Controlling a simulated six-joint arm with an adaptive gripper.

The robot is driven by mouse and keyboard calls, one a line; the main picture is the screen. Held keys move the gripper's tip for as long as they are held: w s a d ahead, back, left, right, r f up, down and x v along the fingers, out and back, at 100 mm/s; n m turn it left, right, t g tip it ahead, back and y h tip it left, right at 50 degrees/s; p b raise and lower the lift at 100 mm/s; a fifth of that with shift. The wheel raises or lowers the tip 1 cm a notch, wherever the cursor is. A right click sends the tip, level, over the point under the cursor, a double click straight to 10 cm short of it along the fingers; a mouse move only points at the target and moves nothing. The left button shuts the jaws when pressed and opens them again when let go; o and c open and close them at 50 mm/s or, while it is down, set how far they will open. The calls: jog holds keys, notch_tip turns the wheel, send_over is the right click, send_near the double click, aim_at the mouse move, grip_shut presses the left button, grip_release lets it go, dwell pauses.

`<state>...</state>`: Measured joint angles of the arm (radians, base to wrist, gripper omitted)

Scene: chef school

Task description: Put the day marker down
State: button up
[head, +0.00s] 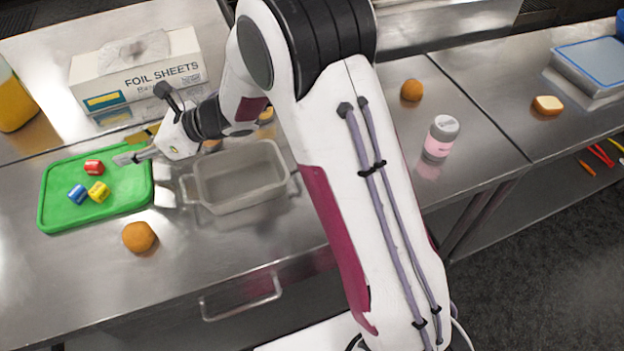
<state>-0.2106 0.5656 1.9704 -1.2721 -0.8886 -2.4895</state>
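Small day markers lie on a green tray (60,222) at the left: a red one (94,168), a blue one (77,194) and a yellow one (99,191). The blue and yellow ones are close together, with the red one above them. My gripper (124,159) is over the tray's right side, to the right of the red marker, with its fingers pointing left. The fingers are small in this view, and I cannot tell whether they are open or shut or hold anything.
A clear container (240,201) stands right of the tray. A foil sheets box (140,75) is behind it, and a yellow object (140,136) is beside my gripper. An orange (139,237) sits in front. A pink-and-white jar (441,137) and another orange (412,90) stand right of my arm.

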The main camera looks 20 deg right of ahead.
jog(key=w+d+r+m+t+h, duration=0.1)
jog(key=d+r+m+t+h, duration=0.1)
jog(key=d+r+m, duration=0.1)
jog(key=w+d+r+m+t+h, duration=0.1)
jog(key=d+r+m+h, duration=0.1)
jog(key=d+r+m, duration=0.2)
jog(key=w+d+r+m+t+h, duration=0.1)
jog(key=d+r+m+t+h, duration=0.1)
jog(key=d+m, duration=0.4)
jog(key=shift+w+d+r+m+t, duration=0.25)
jog(key=shift+d+r+m+t, duration=0.05)
jog(key=shift+d+r, duration=0.4)
jog(key=s+d+r+m+h, duration=0.3)
jog(key=s+d+m, duration=0.4)
jog(key=d+m, duration=0.15)
jog(key=s+d+r+m+h, duration=0.2)
jog(key=s+d+m+h, duration=0.3)
jog(key=d+m, duration=0.4)
jog(key=s+f+m+g+y, duration=0.1)
jog(key=s+f+m+g, duration=0.1)
jog(key=s+m, duration=0.7)
jog(key=s+f+m+g, duration=0.3)
jog(key=s+m, duration=0.5)
jog(key=s, duration=0.8)
jog(key=shift+m+y, duration=0.35)
jog(key=shift+y, duration=0.05)
jog(key=shift+d, duration=0.1)
